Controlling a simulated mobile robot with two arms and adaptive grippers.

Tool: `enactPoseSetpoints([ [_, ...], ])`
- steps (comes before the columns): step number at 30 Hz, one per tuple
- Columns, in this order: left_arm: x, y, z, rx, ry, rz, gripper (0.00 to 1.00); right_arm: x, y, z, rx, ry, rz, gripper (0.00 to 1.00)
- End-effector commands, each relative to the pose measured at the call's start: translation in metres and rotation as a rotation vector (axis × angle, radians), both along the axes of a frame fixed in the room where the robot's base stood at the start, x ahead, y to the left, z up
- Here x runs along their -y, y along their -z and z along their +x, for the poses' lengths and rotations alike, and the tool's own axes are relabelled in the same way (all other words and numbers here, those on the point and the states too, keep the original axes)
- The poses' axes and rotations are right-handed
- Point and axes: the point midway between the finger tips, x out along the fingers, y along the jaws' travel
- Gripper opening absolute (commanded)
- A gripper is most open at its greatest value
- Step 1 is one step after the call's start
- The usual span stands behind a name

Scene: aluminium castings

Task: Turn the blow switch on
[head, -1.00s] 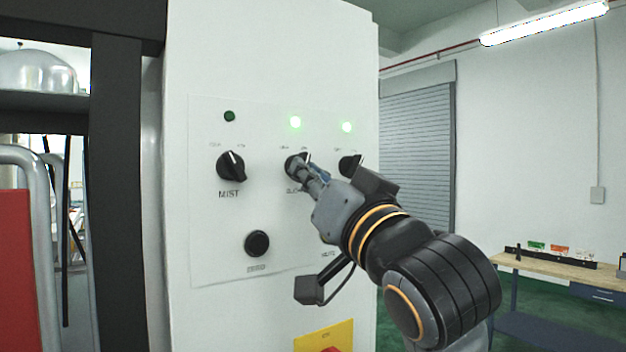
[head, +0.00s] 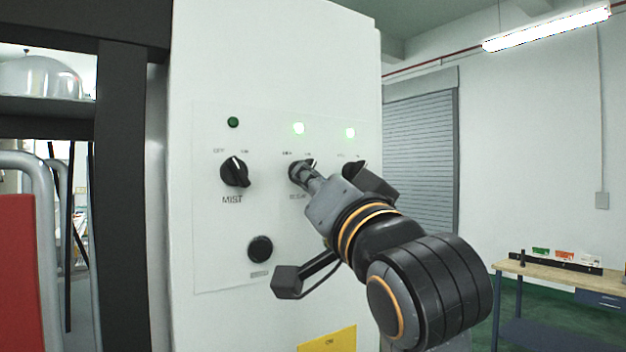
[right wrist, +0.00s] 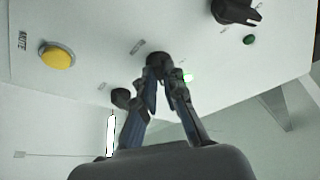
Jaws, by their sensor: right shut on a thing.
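The blow switch (head: 296,168) is a black rotary knob on the white control panel (head: 215,270), in the middle of a row of knobs. My right gripper (head: 304,173) is shut on it and partly hides it, so its pointer angle is unclear. In the right wrist view, the two fingers of my right gripper (right wrist: 165,78) sit either side of the black blow knob (right wrist: 158,58). My left gripper is out of view.
The mist knob (head: 234,172) is at left under a dark green lamp (head: 233,122). A black button (head: 260,249) is below. A third lamp (head: 350,133) is lit above a knob behind my gripper. A yellow mute button (right wrist: 56,56) shows in the wrist view. A workbench (head: 560,275) stands far right.

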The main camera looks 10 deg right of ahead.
Motion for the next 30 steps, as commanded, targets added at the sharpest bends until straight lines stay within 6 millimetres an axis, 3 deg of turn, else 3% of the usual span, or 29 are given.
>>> enactPoseSetpoints([
  [1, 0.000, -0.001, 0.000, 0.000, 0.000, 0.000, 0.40, 0.002, -0.004, -0.001, 0.011, 0.002, 0.004, 0.14],
  [4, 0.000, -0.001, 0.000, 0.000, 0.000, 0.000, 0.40, 0.001, -0.004, -0.001, 0.010, 0.002, 0.003, 0.33],
  [14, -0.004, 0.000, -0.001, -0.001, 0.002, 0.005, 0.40, 0.001, -0.001, -0.003, 0.006, 0.000, 0.001, 0.33],
  [25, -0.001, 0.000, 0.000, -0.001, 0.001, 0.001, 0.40, 0.010, 0.017, -0.053, 0.008, -0.001, 0.002, 0.33],
  [30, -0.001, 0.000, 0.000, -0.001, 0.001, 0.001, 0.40, 0.012, 0.022, -0.067, 0.006, 0.000, 0.002, 0.33],
])
